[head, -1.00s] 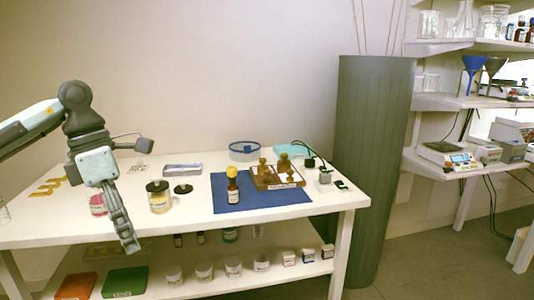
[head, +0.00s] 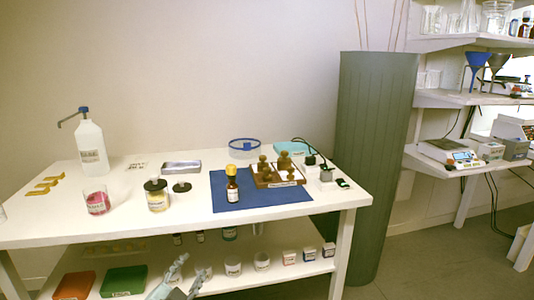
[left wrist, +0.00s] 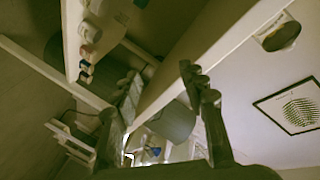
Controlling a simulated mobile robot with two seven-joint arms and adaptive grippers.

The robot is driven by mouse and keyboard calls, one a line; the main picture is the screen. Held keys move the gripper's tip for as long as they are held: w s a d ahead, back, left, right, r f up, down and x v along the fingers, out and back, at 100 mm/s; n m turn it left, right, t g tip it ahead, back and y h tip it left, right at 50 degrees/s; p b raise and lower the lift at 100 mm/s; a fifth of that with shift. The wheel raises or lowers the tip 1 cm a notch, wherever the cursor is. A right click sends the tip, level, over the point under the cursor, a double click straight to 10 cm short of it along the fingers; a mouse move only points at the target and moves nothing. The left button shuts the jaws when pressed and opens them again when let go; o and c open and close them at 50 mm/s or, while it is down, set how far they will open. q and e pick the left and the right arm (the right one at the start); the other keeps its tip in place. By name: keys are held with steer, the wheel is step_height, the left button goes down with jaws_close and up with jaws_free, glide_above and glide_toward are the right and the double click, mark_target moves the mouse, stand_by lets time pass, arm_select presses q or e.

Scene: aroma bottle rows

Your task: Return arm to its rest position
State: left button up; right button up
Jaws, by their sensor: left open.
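My left gripper (head: 190,268) shows at the bottom edge of the head view, in front of the lower shelf and below the tabletop's front edge. Its two fingers are spread and nothing is between them. In the left wrist view the open fingers (left wrist: 158,72) point away from the camera, with the underside of the table beyond. The rest of my left arm is out of the head view. My right gripper is not in view. A brown bottle with a yellow cap (head: 232,188) stands upright on the blue mat (head: 222,205).
The white table (head: 120,220) holds a wooden tray of brown-topped bottles (head: 262,181), a pink jar (head: 97,202), an amber jar (head: 157,200) and a white pump bottle (head: 91,148). Jars and boxes stand on the lower shelf. A grey-green column (head: 375,150) rises at right.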

arm_select(q)
steer(key=s+a+f+n+g+y, duration=0.2)
steer(key=s+a+f+n+g, duration=0.1)
steer(key=s+f, duration=0.4)
steer(key=s+a+f+n+g+y, duration=0.1)
steer(key=s+a+f+n+g, duration=0.3)
steer(key=f, duration=0.6)
steer(key=s+f+g, duration=0.2)
steer(key=s+f, duration=0.2)
steer(key=s, duration=0.3)
steer(key=s+f+n+g, duration=0.1)
steer(key=s+f+g, duration=0.1)
steer(key=s+f, duration=0.2)
steer(key=s+f+n+g, duration=0.1)
steer(key=s+f, duration=0.3)
steer(key=s, duration=0.6)
steer(key=shift+s+a+f+g, duration=0.2)
steer(key=shift+s+a+g, duration=0.15)
steer(key=shift+g, duration=0.25)
